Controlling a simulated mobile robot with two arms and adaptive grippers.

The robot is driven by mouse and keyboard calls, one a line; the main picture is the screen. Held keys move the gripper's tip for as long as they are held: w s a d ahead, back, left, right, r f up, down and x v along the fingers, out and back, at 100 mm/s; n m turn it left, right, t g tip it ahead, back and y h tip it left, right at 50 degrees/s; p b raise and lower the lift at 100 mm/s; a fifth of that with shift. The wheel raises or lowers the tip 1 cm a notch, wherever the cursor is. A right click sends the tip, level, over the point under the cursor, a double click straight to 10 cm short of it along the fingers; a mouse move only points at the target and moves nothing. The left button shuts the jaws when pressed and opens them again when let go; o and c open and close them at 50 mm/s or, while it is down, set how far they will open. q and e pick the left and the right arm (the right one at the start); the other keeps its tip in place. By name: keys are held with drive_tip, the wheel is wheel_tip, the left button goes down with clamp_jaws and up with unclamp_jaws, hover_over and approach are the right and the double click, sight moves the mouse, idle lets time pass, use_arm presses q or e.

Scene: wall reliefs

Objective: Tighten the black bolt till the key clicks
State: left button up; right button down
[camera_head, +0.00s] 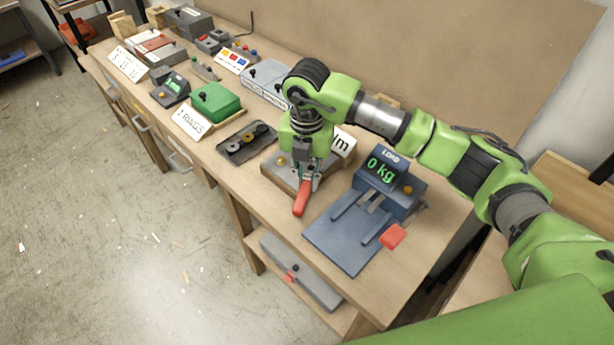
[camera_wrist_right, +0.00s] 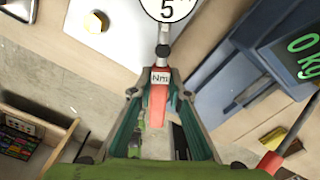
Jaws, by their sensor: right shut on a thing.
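My right gripper (camera_head: 306,172) is over the grey block (camera_head: 271,176) with a brass bolt (camera_head: 281,160), near the middle of the bench. It is shut on the key, whose red handle (camera_head: 301,198) sticks out below the fingers. In the right wrist view, the red handle (camera_wrist_right: 157,100) lies between the gripper's fingers (camera_wrist_right: 160,92). Its tag reads "Nm", and a dark joint and a round dial (camera_wrist_right: 167,8) showing "5" are beyond it. The brass bolt also shows there (camera_wrist_right: 95,21). I cannot make out the black bolt; the gripper and key may hide it. My left gripper is not in view.
A blue load scale (camera_head: 340,243) reading "0 kg" stands close on the right, with a red pad (camera_head: 393,236). A dark tray of rings (camera_head: 247,143) and a green box (camera_head: 215,102) are to the left. The floor in front is open.

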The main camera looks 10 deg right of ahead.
drive_tip(key=shift+w+a+m, duration=0.35)
drive_tip(key=shift+a+m, duration=0.2)
drive_tip(key=shift+m, duration=0.25)
idle(1.1)
drive_tip(key=shift+w+a+r+m+b, duration=0.1)
drive_tip(key=shift+w+a+m+b, duration=0.15)
drive_tip(key=shift+w+a+m, duration=0.45)
drive_tip(key=shift+w+a+m+b, duration=0.2)
drive_tip(key=shift+w+a+m, duration=0.1)
drive_tip(key=shift+m, duration=0.7)
idle(2.3)
drive_tip(key=shift+s+d, duration=0.1)
drive_tip(key=shift+s+d+n, duration=0.4)
drive_tip(key=shift+s+n, duration=0.05)
drive_tip(key=shift+n, duration=0.35)
drive_tip(key=shift+r+p, duration=1.25)
drive_tip(key=shift+r, duration=1.25)
